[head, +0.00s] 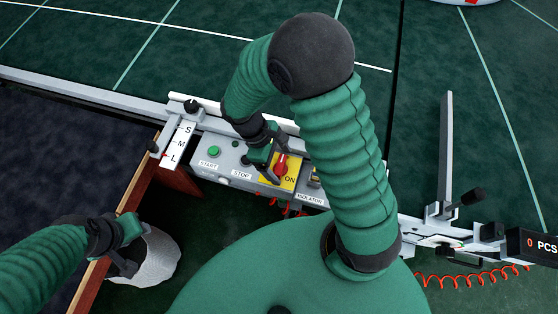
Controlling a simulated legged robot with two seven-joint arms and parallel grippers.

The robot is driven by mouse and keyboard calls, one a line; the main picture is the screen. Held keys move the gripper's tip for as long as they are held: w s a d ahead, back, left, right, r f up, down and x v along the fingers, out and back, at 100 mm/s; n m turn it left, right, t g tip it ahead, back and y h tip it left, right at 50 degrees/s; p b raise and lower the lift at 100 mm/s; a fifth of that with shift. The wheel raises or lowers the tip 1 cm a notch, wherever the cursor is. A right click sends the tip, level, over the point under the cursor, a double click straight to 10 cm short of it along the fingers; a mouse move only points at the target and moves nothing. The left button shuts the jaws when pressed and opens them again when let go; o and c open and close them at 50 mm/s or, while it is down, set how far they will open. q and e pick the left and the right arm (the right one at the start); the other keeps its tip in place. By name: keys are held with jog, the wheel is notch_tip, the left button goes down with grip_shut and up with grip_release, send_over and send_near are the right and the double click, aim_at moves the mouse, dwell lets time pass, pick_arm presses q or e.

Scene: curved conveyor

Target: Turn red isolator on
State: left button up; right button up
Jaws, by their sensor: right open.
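The red isolator (281,168) is a rotary knob on a yellow plate (290,184) at the right part of the grey control panel (225,158). The word ON shows beside the knob, and an ISOLATOR label is below it. My right gripper (266,161) is open and sits right at the knob's left side, over the plate's edge. I cannot tell whether a finger touches the knob.
The panel also holds a green START button (214,151) and a STOP control. A white S-M-L selector plate (178,145) stands left of it. A metal fixture (440,230) with a lever and red coiled cord (470,277) lies right.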

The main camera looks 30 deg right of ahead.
jog(key=shift+a+r, duration=0.1)
jog(key=shift+a, duration=0.2)
jog(key=c, duration=0.6)
jog(key=shift+d, duration=0.1)
jog(key=c, duration=0.8)
pick_arm(q)
jog(key=shift+a, duration=0.2)
jog(key=shift+r, duration=0.1)
